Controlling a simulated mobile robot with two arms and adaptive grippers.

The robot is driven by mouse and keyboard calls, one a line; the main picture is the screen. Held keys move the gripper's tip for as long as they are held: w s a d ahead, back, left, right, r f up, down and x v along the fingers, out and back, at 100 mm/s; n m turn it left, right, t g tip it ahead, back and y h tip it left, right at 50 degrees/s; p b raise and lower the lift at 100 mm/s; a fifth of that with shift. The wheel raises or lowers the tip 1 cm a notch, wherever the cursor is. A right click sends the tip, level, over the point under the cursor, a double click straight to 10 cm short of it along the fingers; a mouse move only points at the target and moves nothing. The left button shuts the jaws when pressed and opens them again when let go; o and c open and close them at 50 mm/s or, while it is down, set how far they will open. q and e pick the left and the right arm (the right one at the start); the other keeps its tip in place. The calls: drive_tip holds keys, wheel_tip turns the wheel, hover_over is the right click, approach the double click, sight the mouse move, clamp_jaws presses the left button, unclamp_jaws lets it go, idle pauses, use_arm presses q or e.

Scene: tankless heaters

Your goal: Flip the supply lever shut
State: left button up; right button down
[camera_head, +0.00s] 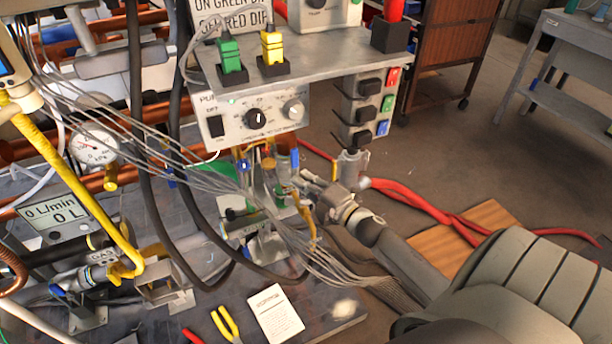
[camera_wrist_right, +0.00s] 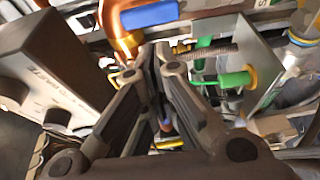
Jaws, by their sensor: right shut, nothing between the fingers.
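My right gripper (camera_head: 303,184) reaches in from the right among the pipes and valves below the control box. In the right wrist view its fingers (camera_wrist_right: 155,52) are together and empty. A blue lever handle (camera_wrist_right: 158,13) lies across a copper pipe (camera_wrist_right: 118,25), just beyond the fingertips. A green handle (camera_wrist_right: 236,79) sits to the right of the fingers, apart from them. In the head view a small blue part (camera_head: 294,160) shows close to the gripper. No readable label shows which handle is the supply lever. My left gripper is not in view.
The control box (camera_head: 262,120) with knobs stands over the pipes. Hanging grey cables (camera_head: 215,183) and black hoses (camera_head: 140,150) cross in front. A yellow pipe (camera_head: 75,185), a pressure gauge (camera_head: 93,146) and a flow display (camera_head: 55,214) are left. A paper card (camera_head: 275,313) lies on the bench.

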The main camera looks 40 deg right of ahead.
sight(295, 158)
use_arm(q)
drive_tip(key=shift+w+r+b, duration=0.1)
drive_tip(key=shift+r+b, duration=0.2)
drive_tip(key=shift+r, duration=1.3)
use_arm(e)
drive_tip(key=shift+w+a, duration=0.2)
drive_tip(key=shift+w, duration=1.55)
drive_tip(key=shift+w+a, duration=0.15)
drive_tip(key=shift+w, duration=1.55)
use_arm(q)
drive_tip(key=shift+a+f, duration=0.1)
use_arm(e)
drive_tip(key=shift+d, duration=0.1)
